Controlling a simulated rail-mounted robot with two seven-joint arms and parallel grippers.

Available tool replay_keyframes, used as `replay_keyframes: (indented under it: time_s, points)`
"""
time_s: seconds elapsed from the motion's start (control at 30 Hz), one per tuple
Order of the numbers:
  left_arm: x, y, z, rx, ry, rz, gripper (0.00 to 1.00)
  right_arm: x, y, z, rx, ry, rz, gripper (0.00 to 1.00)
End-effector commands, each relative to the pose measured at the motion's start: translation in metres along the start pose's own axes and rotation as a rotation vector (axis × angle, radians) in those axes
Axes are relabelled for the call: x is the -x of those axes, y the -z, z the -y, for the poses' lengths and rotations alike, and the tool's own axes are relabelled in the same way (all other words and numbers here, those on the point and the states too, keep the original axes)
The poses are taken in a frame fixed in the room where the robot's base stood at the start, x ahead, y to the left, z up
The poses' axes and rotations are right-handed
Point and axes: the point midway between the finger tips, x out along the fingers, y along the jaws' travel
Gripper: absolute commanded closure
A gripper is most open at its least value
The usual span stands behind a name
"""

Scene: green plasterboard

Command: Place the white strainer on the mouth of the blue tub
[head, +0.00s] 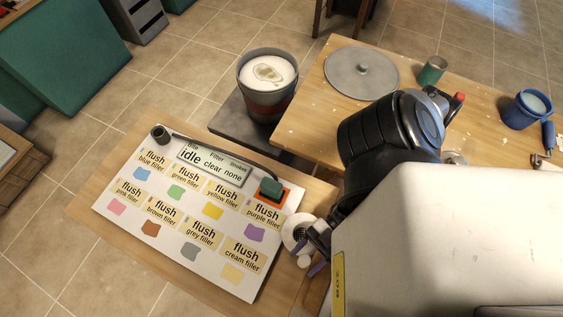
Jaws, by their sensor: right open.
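The blue tub (523,112) stands upright on the wooden table at the far right, and its round mouth shows pale inside. A small white round thing with a darker centre (298,232), which may be the white strainer, is at the right edge of the board of labels. My right gripper (313,252) is open, just right of and below this white thing. I cannot tell whether they touch. Part of my right gripper is hidden behind its own arm. My left gripper is not in view.
The table (310,128) also holds a round grey lid (361,73), a green cup (432,71) and a blue-handled tool (548,136) near the tub. A large bucket with white contents (267,80) stands left of it. A tilted label board (190,215) lies in front.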

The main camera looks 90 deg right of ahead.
Motion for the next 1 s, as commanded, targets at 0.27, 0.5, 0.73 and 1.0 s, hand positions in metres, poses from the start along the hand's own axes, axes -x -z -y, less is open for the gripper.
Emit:
replay_keyframes:
  time_s: [0.27, 0.5, 0.73, 1.0]
  points:
    - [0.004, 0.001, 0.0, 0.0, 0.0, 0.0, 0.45, 0.054, 0.0, 0.001, -0.002, 0.001, 0.007, 0.46]
    - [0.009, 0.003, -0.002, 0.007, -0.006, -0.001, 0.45, 0.086, 0.001, 0.0, 0.001, 0.001, 0.003, 0.46]
    - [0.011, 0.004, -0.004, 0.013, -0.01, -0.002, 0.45, 0.098, 0.0, 0.0, 0.001, 0.0, 0.001, 0.42]
    - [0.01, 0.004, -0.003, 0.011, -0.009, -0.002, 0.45, 0.098, 0.0, 0.0, 0.001, -0.001, 0.001, 0.42]
